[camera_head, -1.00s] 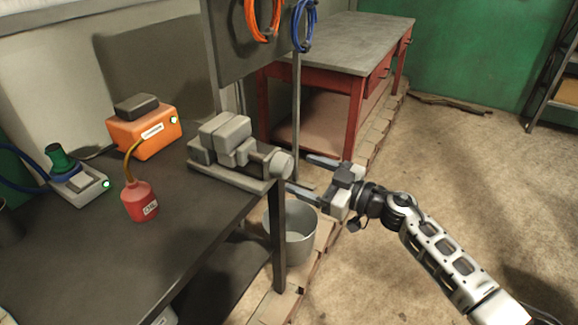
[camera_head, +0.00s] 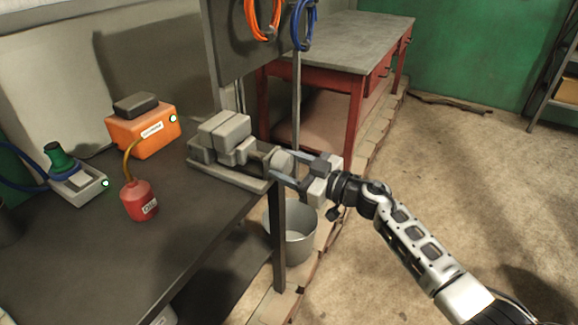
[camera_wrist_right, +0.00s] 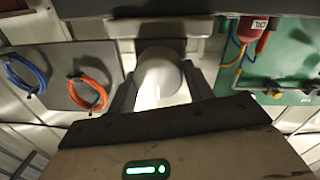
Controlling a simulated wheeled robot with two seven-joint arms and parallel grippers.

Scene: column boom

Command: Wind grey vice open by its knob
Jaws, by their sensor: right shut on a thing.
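The grey vice (camera_head: 224,133) sits on the dark bench near its right edge, with its two upper blocks close together. Its round knob (camera_head: 278,160) is at the right end, by the bench corner. My right gripper (camera_head: 279,168) comes in from the right and is shut on the knob, one finger on each side. In the right wrist view the pale knob (camera_wrist_right: 160,76) lies between the two fingers, and its lower part is hidden behind the gripper body. My left gripper is not in view.
A red oil can (camera_head: 139,200), an orange box (camera_head: 150,130) and a grey device with a green top (camera_head: 78,188) stand on the bench (camera_head: 180,255). A metal bucket (camera_head: 300,240) is on the floor below my right gripper. A red table (camera_head: 345,45) stands behind.

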